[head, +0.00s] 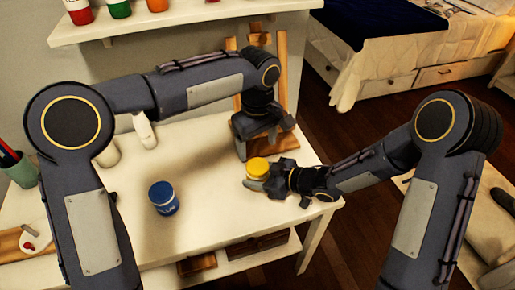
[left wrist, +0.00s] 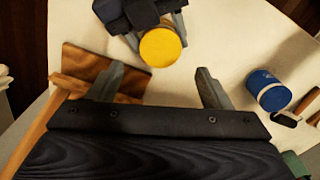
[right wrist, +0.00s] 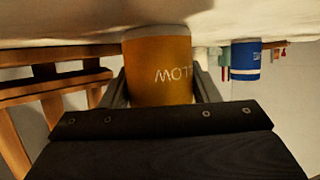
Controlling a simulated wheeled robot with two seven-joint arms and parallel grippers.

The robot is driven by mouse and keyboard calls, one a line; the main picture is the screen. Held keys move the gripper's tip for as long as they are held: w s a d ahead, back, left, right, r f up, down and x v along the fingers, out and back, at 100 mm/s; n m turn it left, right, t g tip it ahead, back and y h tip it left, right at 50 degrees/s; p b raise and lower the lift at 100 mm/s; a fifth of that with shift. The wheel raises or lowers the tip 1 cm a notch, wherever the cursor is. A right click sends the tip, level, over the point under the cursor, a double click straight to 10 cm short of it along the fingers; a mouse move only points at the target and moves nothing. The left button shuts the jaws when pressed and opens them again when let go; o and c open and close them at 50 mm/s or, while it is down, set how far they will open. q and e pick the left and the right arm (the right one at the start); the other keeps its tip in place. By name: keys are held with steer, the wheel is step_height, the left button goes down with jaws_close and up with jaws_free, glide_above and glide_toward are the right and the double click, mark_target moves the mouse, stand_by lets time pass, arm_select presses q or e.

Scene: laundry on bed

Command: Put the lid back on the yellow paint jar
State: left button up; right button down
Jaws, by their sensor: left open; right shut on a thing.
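The yellow paint jar (head: 257,167) stands on the white table near its right side. My right gripper (right wrist: 160,88) is shut on the jar's sides, and the lettering shows upside down in the right wrist view. In the left wrist view the jar's round top (left wrist: 160,45) is plain yellow; I cannot tell whether this is a lid or open paint. My left gripper (left wrist: 160,75) is open and empty, pointing down behind the jar in the head view. No separate lid can be made out.
A blue jar (head: 163,198) stands left of the yellow one. A wooden easel (head: 282,75) stands behind my left gripper. A white bottle (head: 144,130) is at the back. A shelf (head: 180,24) with several jars hangs above. The table between the two jars is clear.

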mark_target(257, 165)
arm_select(q)
steer(key=shift+r+n, duration=0.4)
steer(key=shift+f, duration=4.05)
steer(key=c, duration=1)
steer(key=m, duration=0.3)
steer(key=shift+m, duration=0.3)
steer(key=o, duration=1.1)
